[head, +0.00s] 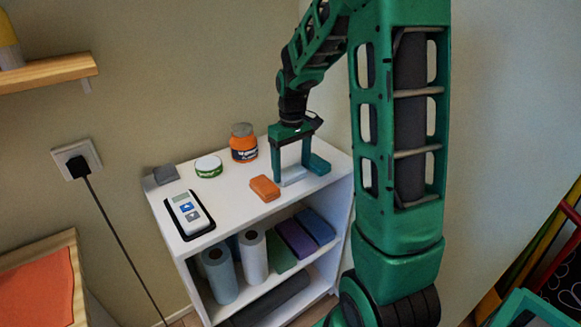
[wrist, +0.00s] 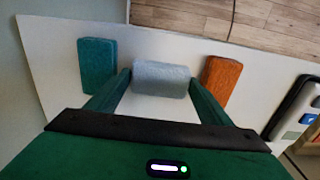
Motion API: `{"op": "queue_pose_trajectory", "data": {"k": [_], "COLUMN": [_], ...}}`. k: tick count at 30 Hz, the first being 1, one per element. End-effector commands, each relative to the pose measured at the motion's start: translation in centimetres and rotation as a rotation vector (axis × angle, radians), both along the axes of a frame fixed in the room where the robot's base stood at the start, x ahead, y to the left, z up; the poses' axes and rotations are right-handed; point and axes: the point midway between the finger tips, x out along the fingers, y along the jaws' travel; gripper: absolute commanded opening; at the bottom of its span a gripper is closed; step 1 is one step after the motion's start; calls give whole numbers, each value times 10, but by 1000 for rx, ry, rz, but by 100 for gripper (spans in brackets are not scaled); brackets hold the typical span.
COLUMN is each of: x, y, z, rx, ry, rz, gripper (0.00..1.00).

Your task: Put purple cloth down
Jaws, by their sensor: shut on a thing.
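My gripper (head: 293,173) is over the top of the white shelf unit (head: 225,200), pointing down. It is shut on a pale grey-blue folded cloth (head: 292,177), which looks grey-blue rather than purple. In the wrist view the cloth (wrist: 161,78) lies between my two fingers. It is at or very near the shelf top; I cannot tell whether it touches. A teal block-like cloth (head: 318,164) lies to its right and an orange one (head: 265,188) to its left, both apart from it. A purple item (head: 295,239) stands on the shelf below.
An orange jar (head: 243,143), a green-and-white tin (head: 208,166) and a grey item (head: 165,174) stand along the back. A device with a screen (head: 188,214) lies at the left front. Rolls (head: 253,255) and green and blue items (head: 316,226) fill the shelf below.

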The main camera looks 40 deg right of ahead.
Motion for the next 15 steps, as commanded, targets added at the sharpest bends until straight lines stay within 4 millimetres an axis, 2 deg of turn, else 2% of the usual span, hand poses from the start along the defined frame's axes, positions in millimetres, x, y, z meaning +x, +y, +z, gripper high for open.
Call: {"op": "queue_pose_trajectory", "data": {"k": [2,3,4,15], "x": [0,0,0,0], "y": [0,0,0,0], "z": [-2,-2,-2,2], "rx": [0,0,0,0], "ry": [0,0,0,-1], "rz": [0,0,0,0], "gripper": [48,76,81,81]}}
